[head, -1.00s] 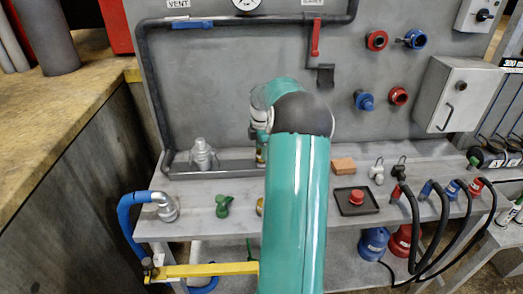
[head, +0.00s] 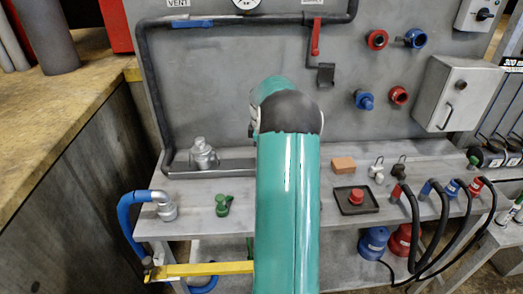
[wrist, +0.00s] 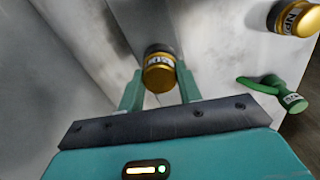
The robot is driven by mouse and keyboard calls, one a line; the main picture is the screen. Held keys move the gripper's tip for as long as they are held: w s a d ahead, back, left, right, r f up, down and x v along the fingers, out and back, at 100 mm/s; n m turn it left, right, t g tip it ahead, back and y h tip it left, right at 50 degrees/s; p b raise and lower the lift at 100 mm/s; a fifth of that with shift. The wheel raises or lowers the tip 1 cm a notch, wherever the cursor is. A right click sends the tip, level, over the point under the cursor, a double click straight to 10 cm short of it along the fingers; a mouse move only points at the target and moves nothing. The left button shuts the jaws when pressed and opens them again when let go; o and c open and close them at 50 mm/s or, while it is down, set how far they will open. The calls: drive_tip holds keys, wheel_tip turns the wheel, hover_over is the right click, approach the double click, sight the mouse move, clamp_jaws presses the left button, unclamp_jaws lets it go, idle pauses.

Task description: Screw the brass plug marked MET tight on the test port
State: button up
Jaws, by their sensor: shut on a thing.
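In the wrist view, my gripper (wrist: 159,82) is shut on a brass plug (wrist: 160,74), with one teal finger on each side. The plug has a small label whose letters I cannot read surely. A second brass plug (wrist: 295,17), which seems marked NPT, stands at the upper right. In the head view, my teal arm hides the gripper and both plugs. I cannot make out the test port surely.
A green valve (head: 222,204) lies on the bench left of my arm, and shows in the wrist view (wrist: 268,90). A silver fitting (head: 203,154) stands behind it. An orange-brown block (head: 343,164) and a black tray (head: 372,201) with a red part lie to the right.

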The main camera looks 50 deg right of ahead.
drive_tip(key=shift+m, duration=0.3)
drive_tip(key=m, duration=0.4)
drive_tip(key=shift+m, duration=0.4)
drive_tip(key=shift+m, duration=1)
drive_tip(key=m, duration=0.3)
drive_tip(key=shift+m, duration=0.7)
drive_tip(key=m, duration=0.3)
drive_tip(key=shift+m, duration=0.4)
